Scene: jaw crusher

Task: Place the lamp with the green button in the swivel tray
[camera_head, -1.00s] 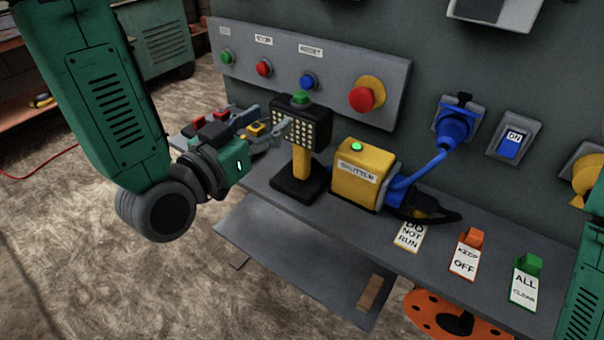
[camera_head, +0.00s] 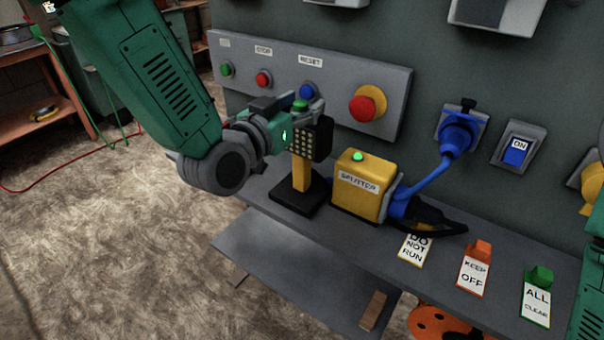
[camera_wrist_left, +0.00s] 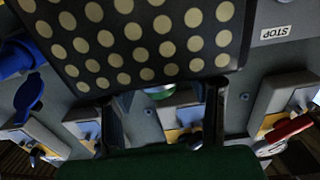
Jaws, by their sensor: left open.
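The lamp (camera_head: 315,142) stands upright on the grey shelf, with a dotted black head, yellow stem and black base. Its green button (camera_head: 300,105) is on top. My left gripper (camera_head: 303,98) is open at the top of the lamp, in front of part of its head. Contact cannot be told. A grey plate (camera_head: 300,270) below the shelf may be the swivel tray. My right gripper is out of view.
A yellow splitter box (camera_head: 357,190) with a blue plug and cable stands just right of the lamp. Several tags, including the orange one (camera_head: 474,268), lie along the shelf (camera_head: 440,262). The button panel (camera_head: 335,80) is close behind. The floor at left is open.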

